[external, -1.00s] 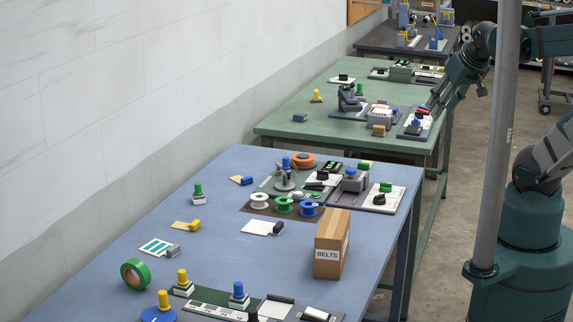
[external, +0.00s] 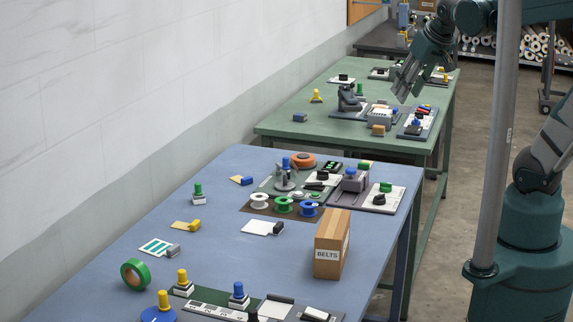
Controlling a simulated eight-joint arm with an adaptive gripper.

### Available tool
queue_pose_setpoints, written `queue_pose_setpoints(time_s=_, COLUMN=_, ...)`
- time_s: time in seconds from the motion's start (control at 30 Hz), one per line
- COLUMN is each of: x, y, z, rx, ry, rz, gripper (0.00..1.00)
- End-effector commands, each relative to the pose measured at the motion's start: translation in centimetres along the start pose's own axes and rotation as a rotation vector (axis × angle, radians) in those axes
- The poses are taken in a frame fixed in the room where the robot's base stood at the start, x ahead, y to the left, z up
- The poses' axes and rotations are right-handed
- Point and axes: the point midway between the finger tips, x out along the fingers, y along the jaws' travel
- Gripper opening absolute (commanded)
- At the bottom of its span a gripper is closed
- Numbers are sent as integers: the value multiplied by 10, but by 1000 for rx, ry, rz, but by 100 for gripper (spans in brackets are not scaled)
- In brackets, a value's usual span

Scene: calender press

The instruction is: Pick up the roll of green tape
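The roll of green tape (external: 136,274) stands on its edge on the blue table, near the table's left front part, with its round opening showing. My gripper (external: 402,92) is high above the far green table, well away from the tape and to its upper right. The gripper points down and left. Its fingers are small and dark in this view, and I cannot tell whether they are apart or together. Nothing is seen hanging from it.
A BELTS box (external: 332,245) stands at the right of the blue table (external: 215,262). Several spools and an orange roll (external: 303,161) lie farther back. Yellow-handled and blue-handled tools (external: 182,283) stand close to the tape. A grey pole (external: 497,150) rises at right.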

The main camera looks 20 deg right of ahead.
Motion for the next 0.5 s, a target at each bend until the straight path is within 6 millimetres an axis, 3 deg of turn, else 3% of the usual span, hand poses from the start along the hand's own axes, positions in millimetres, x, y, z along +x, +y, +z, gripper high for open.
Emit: queue_pose_setpoints(time_s=0.5, x=26, y=-97, z=-72, rx=-79, ry=-92, rz=-68, gripper=34)
